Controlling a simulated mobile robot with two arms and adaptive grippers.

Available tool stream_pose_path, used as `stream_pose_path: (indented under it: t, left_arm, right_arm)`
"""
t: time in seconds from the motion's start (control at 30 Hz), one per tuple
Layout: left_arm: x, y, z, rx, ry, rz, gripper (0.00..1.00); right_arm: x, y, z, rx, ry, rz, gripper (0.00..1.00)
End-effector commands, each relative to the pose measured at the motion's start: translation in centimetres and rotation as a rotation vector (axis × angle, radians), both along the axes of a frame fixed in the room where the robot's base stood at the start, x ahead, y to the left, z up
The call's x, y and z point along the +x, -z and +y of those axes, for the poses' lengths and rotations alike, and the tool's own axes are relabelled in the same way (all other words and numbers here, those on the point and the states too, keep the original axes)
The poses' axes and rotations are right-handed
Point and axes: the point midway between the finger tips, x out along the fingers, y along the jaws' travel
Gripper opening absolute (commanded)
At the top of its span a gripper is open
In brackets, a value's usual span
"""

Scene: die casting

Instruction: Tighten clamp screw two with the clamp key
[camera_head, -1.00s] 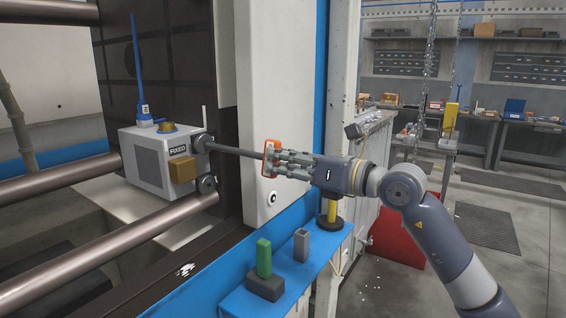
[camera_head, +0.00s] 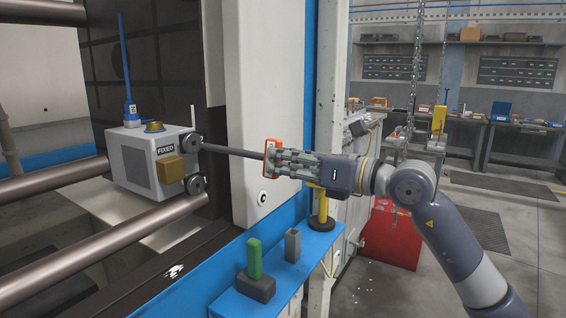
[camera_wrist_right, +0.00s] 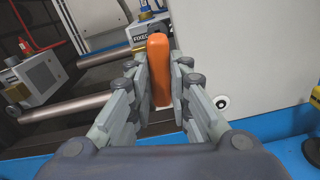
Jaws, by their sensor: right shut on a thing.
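The clamp key has an orange handle (camera_head: 271,158) and a long dark shaft (camera_head: 235,152). My right gripper (camera_head: 275,159) is shut on the handle, which shows upright between the fingers in the right wrist view (camera_wrist_right: 160,68). The shaft points left, and its tip is at the upper dark round clamp screw (camera_head: 191,144) of the grey block marked FIXED (camera_head: 138,170). I cannot tell whether the tip is fully seated. A lower clamp screw (camera_head: 195,185) sits below it. No number shows on either screw. My left gripper is not in view.
Steel bars (camera_head: 125,232) run below and left of the block. A white machine panel (camera_head: 262,100) stands behind the key. A blue ledge (camera_head: 300,262) below my gripper carries a green piece (camera_head: 255,258), a grey piece (camera_head: 292,246) and a yellow post (camera_head: 321,205).

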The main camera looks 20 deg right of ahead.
Motion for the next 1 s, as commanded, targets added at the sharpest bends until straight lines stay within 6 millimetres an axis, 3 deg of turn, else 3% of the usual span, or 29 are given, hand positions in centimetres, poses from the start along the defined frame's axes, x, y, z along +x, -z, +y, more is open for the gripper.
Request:
stream_pose_path:
  t: [0.6, 1.0]
  left_arm:
    - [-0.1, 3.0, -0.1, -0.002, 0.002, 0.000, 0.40]
    - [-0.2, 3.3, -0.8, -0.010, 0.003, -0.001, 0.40]
  right_arm:
    - [-3.4, 0.1, -2.6, 0.001, 0.001, -0.004, 0.00]
    - [-4.0, -0.1, -3.0, 0.002, 0.000, -0.004, 0.00]
